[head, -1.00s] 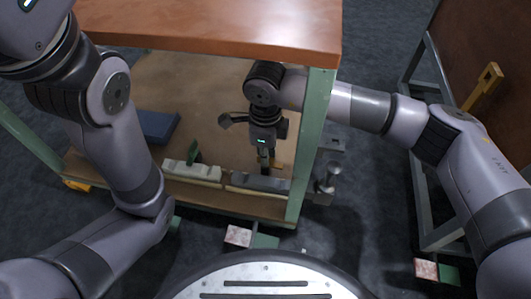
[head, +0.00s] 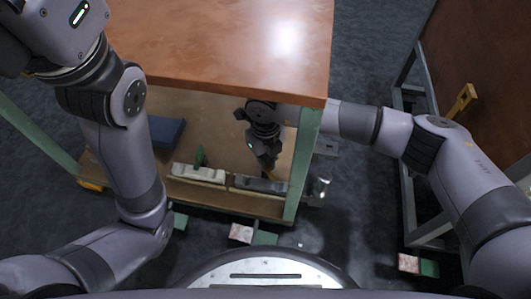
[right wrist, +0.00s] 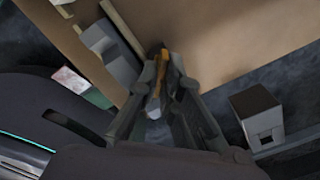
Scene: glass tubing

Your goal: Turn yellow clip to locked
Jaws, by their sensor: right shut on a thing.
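The yellow clip (right wrist: 158,76) shows as a narrow yellow-orange bar between the fingers of my right gripper in the right wrist view. My right gripper (right wrist: 161,62) is shut on it. In the head view my right gripper (head: 269,173) reaches down inside the bench, at a grey block (head: 255,184) on the lower shelf. There the fingers hide most of the clip, and I cannot read its turn angle. My left gripper is outside the frames; only my left arm shows in the head view.
A blue box (head: 166,131) lies further back on the shelf. The orange-brown bench top (head: 220,50) overhangs, and a green leg (head: 303,165) stands close right of my gripper.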

